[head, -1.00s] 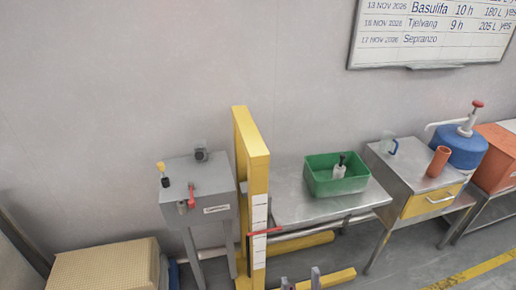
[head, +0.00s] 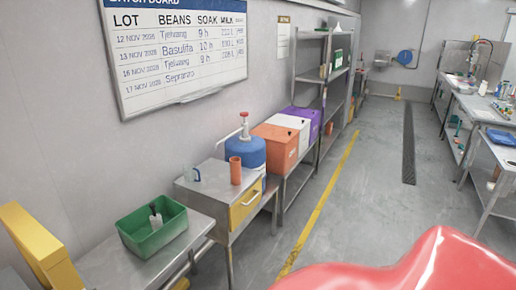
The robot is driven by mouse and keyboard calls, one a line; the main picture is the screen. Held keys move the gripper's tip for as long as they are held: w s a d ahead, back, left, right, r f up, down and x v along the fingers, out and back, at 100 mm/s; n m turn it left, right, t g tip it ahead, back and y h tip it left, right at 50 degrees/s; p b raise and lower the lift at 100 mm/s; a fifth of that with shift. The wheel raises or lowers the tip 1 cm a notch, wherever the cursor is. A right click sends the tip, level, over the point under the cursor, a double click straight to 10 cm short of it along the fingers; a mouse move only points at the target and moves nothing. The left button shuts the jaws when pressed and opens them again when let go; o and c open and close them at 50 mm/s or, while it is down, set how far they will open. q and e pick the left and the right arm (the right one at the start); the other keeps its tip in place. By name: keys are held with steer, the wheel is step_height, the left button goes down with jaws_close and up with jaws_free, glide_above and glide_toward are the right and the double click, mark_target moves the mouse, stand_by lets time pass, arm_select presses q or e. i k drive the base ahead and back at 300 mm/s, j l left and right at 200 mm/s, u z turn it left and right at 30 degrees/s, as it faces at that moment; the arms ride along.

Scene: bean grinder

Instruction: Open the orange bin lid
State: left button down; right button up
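The orange bin (head: 281,151) stands on a low metal bench in the middle of the head view, just right of a blue water jug. Its flat orange top (head: 272,131) looks closed. A small pale label is on its front. Neither of my grippers shows in the head view.
A white bin (head: 290,121) and a purple bin (head: 305,113) stand behind the orange one. The blue jug (head: 250,155) with a red-topped pump, an orange cup (head: 236,171) and a drawer cabinet (head: 245,205) are nearer. The floor (head: 335,205) to the right is largely clear.

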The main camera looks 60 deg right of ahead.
mark_target(269, 132)
steer(key=z, duration=2.05)
steer(key=i+l+z, duration=0.4)
steer(key=i, duration=0.3)
steer(key=i+z, duration=0.35)
steer(key=i, duration=0.3)
steer(key=i+l, duration=0.1)
steer(key=i, duration=0.85)
steer(key=i+u, duration=0.1)
steer(key=i, duration=0.8)
steer(key=i+l+u, duration=0.1)
steer(key=i+u, duration=0.35)
steer(key=i+l+u, duration=0.25)
steer(key=u, duration=0.2)
steer(key=i+l+u, duration=0.3)
steer(key=u, duration=0.2)
steer(key=i+l+u, duration=0.2)
steer(key=l+u, duration=0.25)
steer(key=i+l+u, duration=0.15)
steer(key=l+u, duration=0.35)
steer(key=l, duration=0.25)
steer(key=l+u, duration=0.45)
steer(key=l, duration=0.3)
steer(key=i+l, duration=0.15)
steer(key=l+z, duration=0.05)
